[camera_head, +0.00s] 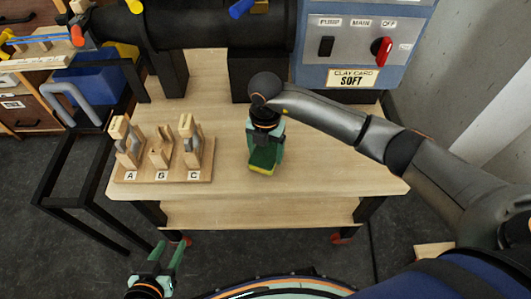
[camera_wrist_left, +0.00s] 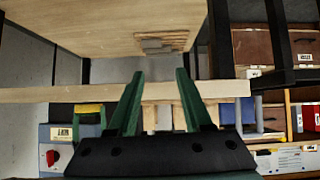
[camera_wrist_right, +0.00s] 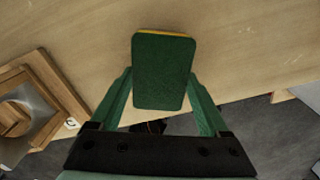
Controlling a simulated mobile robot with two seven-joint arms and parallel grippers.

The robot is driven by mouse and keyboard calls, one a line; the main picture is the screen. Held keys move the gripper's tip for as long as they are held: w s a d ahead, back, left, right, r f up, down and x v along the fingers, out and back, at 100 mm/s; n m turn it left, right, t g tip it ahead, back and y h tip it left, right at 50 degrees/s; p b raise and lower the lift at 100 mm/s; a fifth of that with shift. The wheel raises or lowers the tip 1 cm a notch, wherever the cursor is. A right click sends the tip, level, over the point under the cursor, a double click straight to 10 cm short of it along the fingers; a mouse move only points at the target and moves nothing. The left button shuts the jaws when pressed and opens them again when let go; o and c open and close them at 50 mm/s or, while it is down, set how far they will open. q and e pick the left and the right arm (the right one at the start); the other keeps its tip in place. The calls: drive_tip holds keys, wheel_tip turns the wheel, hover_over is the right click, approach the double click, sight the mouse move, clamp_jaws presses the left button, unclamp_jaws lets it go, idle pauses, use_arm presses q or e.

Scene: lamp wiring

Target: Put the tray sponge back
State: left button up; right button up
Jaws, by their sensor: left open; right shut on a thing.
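A sponge (camera_head: 262,161) with a dark green face and a yellow layer is held in my right gripper (camera_head: 265,143) over the middle of the wooden table. In the right wrist view the sponge (camera_wrist_right: 164,72) sits between the two green fingers, which are shut on it. I cannot tell whether it touches the table top. My left gripper (camera_head: 168,262) is open and empty, low in front of the table's near edge; its spread fingers also show in the left wrist view (camera_wrist_left: 160,76). I cannot make out a sponge tray for certain.
A wooden rack (camera_head: 163,172) marked A, B and C stands on the table's left part, with wooden blocks on it. A blue-grey switch panel (camera_head: 362,45) and a black machine stand at the back. The table's right front (camera_head: 340,180) is clear.

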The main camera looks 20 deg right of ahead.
sight(265, 152)
use_arm(q)
drive_tip(key=shift+w+r, duration=0.15)
drive_tip(key=shift+w, duration=0.05)
use_arm(e)
drive_tip(key=shift+f, duration=0.25)
use_arm(q)
drive_tip(key=shift+w, duration=0.1)
use_arm(e)
drive_tip(key=shift+f, duration=0.15)
drive_tip(key=o, duration=1)
use_arm(q)
drive_tip(key=shift+w+r+t, duration=0.2)
drive_tip(key=shift+r+t, duration=0.1)
use_arm(e)
drive_tip(key=shift+o, duration=0.2)
drive_tip(key=shift+r, duration=0.4)
wheel_tip(265, 152, up, 4)
drive_tip(key=shift+w+f+p, duration=0.1)
drive_tip(key=shift+f+p, duration=0.15)
drive_tip(key=shift+p, duration=0.3)
use_arm(q)
drive_tip(key=shift+s+d+f+g+p, duration=0.2)
drive_tip(key=shift+s+f+g+p, duration=0.15)
drive_tip(key=shift+s, duration=0.25)
drive_tip(key=shift+s+d+f+g+p, duration=0.15)
drive_tip(key=shift+s+f+g+p, duration=0.1)
drive_tip(key=shift+s+g, duration=0.25)
use_arm(e)
wheel_tip(265, 152, up, 8)
